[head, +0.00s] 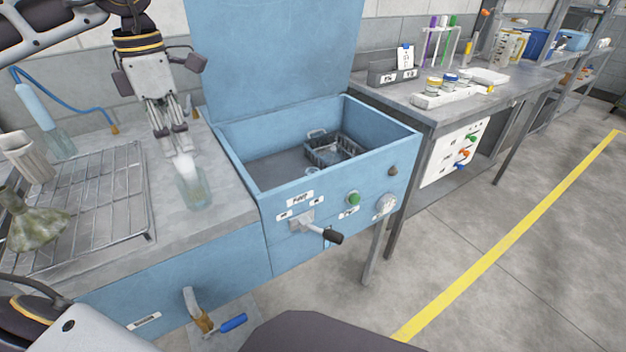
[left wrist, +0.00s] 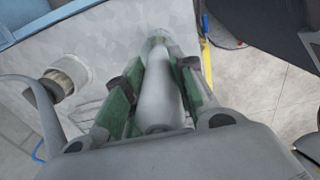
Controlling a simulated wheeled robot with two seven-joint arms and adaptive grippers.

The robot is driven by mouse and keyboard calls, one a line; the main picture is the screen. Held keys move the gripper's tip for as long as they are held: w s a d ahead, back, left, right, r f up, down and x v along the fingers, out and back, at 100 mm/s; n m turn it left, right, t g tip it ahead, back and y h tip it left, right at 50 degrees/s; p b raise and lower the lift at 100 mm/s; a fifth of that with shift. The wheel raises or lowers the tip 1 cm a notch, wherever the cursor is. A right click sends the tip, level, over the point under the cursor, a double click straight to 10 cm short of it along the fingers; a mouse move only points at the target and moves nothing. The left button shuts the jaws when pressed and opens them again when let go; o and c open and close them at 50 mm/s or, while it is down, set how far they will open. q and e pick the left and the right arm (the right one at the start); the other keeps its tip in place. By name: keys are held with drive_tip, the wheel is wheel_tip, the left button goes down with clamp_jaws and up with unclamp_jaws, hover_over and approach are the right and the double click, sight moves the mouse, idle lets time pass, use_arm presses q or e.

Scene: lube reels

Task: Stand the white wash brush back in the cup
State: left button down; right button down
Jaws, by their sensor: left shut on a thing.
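The white wash brush (head: 185,163) hangs roughly upright under my left gripper (head: 174,130). In the left wrist view the brush (left wrist: 159,95) lies between the green pads of the gripper (left wrist: 158,75), which is shut on it. The clear glass cup (head: 192,192) stands on the grey bench near its front edge. The brush's lower end is at the cup's mouth and seems to dip inside; how deep I cannot tell. In the left wrist view the cup's rim (left wrist: 158,40) shows faintly around the brush's far end. My right gripper is not in view.
The open blue washer tub (head: 235,160), holding a dark basket (head: 335,150), stands close on the right.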

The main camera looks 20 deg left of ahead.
use_arm(q)
drive_tip(key=shift+f+b, duration=0.3)
drive_tip(key=shift+f, duration=0.2)
drive_tip(key=c, duration=1.1)
unclamp_jaws()
drive_tip(key=shift+r, duration=6)
wheel_tip(320, 180, up, 33)
drive_tip(key=p, duration=3.3)
drive_tip(key=shift+r+p, duration=0.5)
drive_tip(key=shift+p, duration=0.05)
